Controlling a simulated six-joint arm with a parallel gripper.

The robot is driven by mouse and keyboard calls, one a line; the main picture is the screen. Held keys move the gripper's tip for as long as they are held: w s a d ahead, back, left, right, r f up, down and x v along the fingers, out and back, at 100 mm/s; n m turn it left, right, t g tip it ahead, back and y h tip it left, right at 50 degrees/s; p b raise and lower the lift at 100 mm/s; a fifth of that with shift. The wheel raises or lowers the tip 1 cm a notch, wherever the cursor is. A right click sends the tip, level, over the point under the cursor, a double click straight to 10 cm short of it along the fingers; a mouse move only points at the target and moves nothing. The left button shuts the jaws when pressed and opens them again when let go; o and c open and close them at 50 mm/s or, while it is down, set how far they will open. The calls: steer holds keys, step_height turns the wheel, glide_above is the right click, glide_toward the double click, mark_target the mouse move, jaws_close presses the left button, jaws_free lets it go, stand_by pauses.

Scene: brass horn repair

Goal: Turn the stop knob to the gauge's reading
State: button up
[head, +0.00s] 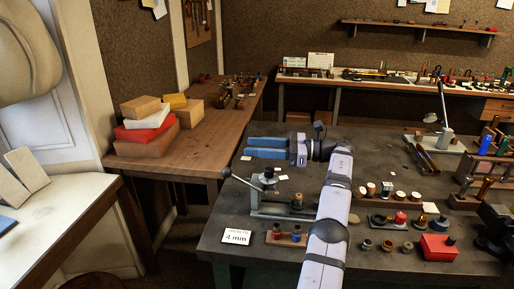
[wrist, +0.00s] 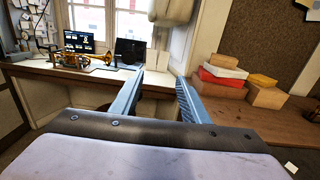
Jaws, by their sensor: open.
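Several small parts and a red box (head: 438,247) lie farther right. A wooden side table (head: 205,133) with stacked boxes is at left. A brass instrument (wrist: 85,60) stands on the window bench.

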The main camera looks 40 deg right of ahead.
steer(key=shift+r+p, duration=0.3)
steer(key=shift+r, duration=0.3)
